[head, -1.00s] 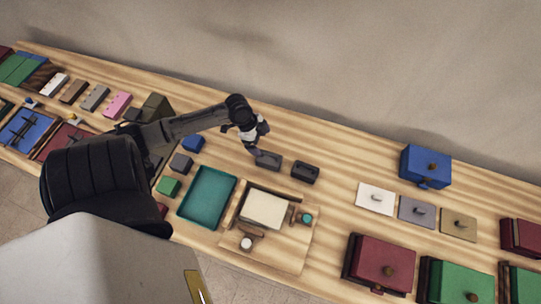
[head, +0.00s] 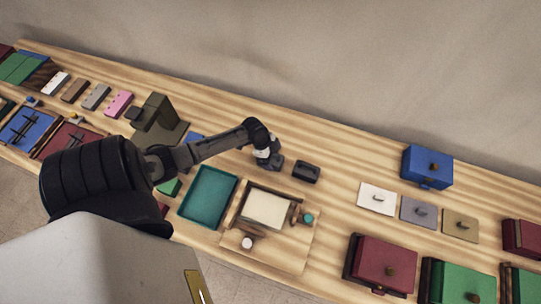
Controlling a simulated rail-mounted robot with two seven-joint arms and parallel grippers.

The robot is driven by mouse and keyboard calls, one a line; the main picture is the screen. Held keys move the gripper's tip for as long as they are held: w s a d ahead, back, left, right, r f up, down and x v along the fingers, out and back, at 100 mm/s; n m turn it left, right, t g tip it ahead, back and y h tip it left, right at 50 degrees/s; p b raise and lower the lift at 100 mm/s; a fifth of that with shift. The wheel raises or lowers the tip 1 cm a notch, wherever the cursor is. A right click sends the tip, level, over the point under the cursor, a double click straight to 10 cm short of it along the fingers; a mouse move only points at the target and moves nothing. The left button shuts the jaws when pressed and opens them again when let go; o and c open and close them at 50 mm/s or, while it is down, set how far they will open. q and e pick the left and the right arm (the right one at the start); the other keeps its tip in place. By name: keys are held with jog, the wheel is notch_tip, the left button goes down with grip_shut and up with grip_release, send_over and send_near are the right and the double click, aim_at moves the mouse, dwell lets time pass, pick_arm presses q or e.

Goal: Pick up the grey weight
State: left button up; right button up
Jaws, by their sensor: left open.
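The grey weight (head: 277,165) is a small dark grey block on the wooden table, left of a similar black weight (head: 306,172). My left gripper (head: 269,163) is right over the grey weight and hides most of it. The gripper points down and its jaws are open. I cannot tell whether its fingers straddle the weight or touch it. My right gripper is not in view.
A teal tray (head: 208,197) and a wooden frame with a cream pad (head: 265,210) lie in front of the weights. A blue box (head: 427,165), flat plates with knobs and a dark red box (head: 385,262) stand to the right. The table behind the weights is clear.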

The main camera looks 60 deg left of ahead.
pick_arm(q)
jog(key=shift+d+f, duration=0.1)
jog(key=shift+f, duration=0.15)
grip_shut()
jog(key=shift+w+r, duration=0.1)
jog(key=shift+r, duration=0.1)
dwell(0.8)
